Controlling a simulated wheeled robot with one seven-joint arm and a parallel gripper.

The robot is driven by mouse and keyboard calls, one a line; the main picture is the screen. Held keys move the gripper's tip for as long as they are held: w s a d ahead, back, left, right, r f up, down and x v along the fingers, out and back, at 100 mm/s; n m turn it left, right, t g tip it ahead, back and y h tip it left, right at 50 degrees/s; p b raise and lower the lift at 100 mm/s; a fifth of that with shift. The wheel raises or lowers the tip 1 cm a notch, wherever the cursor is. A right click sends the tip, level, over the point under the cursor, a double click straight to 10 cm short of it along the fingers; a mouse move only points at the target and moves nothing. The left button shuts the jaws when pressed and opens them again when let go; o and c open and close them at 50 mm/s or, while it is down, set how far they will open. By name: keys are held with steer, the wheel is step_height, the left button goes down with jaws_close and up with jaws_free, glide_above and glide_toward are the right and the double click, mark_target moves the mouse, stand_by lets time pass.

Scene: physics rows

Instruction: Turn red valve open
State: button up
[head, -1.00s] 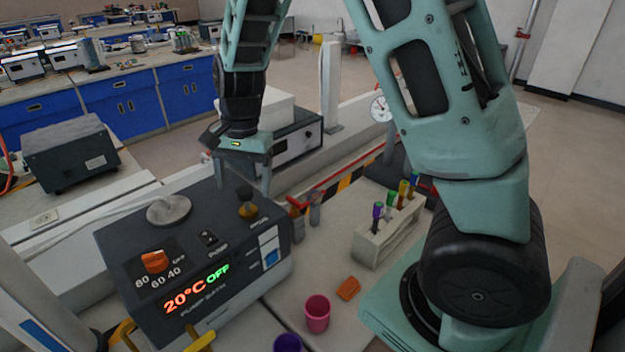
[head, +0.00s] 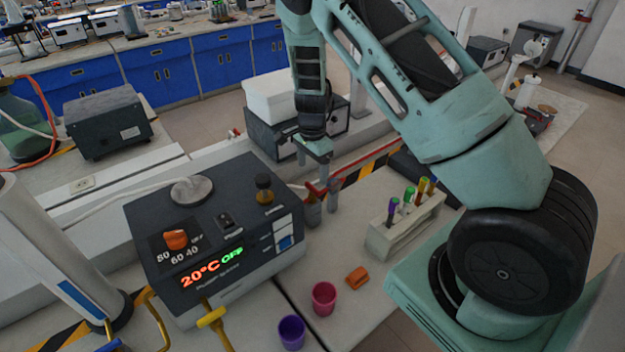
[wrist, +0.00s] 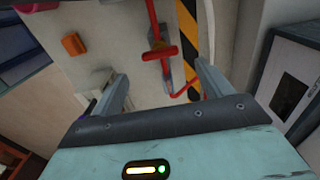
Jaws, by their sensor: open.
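The red valve (head: 317,188) shows in the head view as a small red handle just behind the right back corner of the heating bath. In the wrist view, its red bar-shaped handle (wrist: 160,52) sits on a thin red pipe, beyond and roughly between my fingertips. My gripper (head: 314,168) points down over the valve in the head view. Its two fingers stand apart in the wrist view (wrist: 160,84) with nothing between them. The handle appears clear of both fingers, but the exact gap is hard to judge.
The dark heating bath (head: 215,235) reads 20°C OFF, left of the valve. A test tube rack (head: 405,225) stands to the right. A pink cup (head: 323,298), a purple cup (head: 292,332) and an orange block (head: 357,275) are in front. A yellow handle (head: 211,318) is at the front.

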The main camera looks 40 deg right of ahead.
mark_target(312, 186)
steer(key=shift+f+p, duration=0.7)
steer(key=shift+f, duration=2.45)
steer(key=c, duration=1)
